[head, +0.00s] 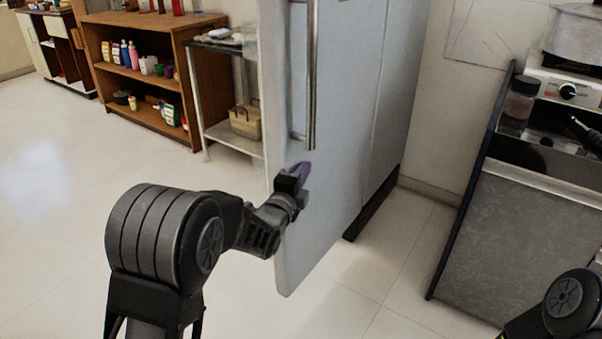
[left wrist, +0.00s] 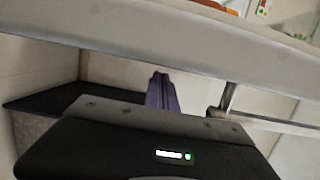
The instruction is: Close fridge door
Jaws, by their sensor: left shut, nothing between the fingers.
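The fridge door (head: 335,175) is pale grey with a long vertical metal handle (head: 312,75). It stands out from the fridge body (head: 402,95), so it looks open; how far is hard to tell. My left gripper (head: 303,173) is shut and empty, its purple fingers at the door's outer face just below the handle. Whether they touch it is unclear. In the left wrist view, the purple fingers (left wrist: 162,92) point toward the pale door (left wrist: 150,50), with the handle (left wrist: 228,98) to their right. My right gripper is out of view.
A wooden shelf (head: 150,75) with bottles and a metal side table (head: 225,100) stand left of the fridge. A stove counter (head: 530,235) stands to the right. The tiled floor (head: 50,210) at left is clear.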

